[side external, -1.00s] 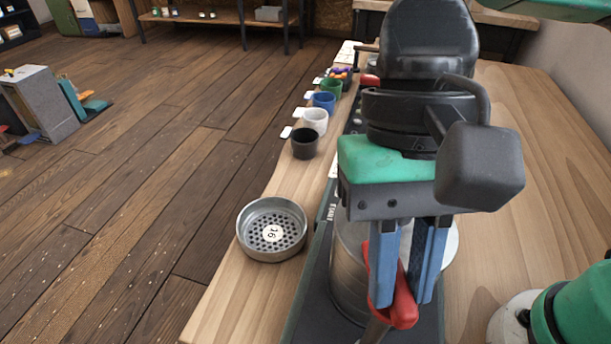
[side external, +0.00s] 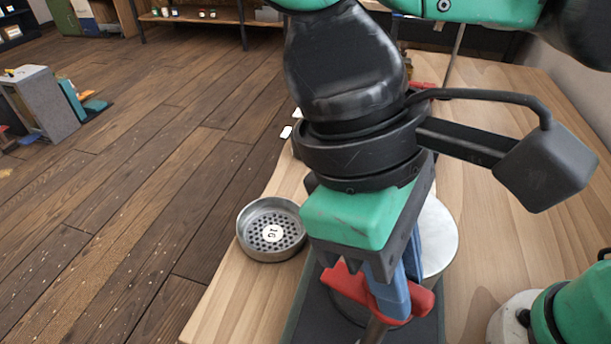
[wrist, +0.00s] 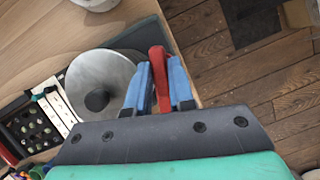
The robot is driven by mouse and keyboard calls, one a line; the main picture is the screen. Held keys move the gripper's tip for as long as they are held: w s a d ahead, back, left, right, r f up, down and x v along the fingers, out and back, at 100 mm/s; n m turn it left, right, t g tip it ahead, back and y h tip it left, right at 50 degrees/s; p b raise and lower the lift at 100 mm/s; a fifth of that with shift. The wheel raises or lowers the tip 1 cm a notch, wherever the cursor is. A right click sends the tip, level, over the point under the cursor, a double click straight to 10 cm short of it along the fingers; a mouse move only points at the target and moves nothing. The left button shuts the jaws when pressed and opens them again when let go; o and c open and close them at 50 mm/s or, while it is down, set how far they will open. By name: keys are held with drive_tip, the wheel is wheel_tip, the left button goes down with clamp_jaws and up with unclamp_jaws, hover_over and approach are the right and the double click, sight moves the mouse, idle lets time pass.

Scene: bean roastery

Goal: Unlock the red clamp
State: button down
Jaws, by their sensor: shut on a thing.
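The red clamp (side external: 345,283) is a red lever at the front of a silver metal canister (side external: 441,238). It also shows in the wrist view (wrist: 157,62), beside the round canister top (wrist: 82,72) with its dark knob. My gripper (side external: 397,308) has blue fingers, shut on the red clamp. In the wrist view my gripper (wrist: 160,82) has one finger on each side of the red lever. In the side view my wrist and fingers hide much of the canister and part of the lever.
A round perforated metal dish (side external: 270,203) marked 16 stands left of the canister, near the table's left edge. A green and white object (side external: 565,318) stands at the lower right. The wooden table right of the canister (side external: 500,210) is clear. My arm hides the row of cups behind.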

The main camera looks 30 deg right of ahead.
sight(355, 291)
drive_tip(key=shift+n+t+h, duration=0.3)
drive_tip(key=shift+n+h, duration=0.2)
drive_tip(key=shift+n, duration=1)
drive_tip(key=c, duration=0.8)
unclamp_jaws()
drive_tip(key=shift+o, duration=0.2)
drive_tip(key=shift+v, duration=2.8)
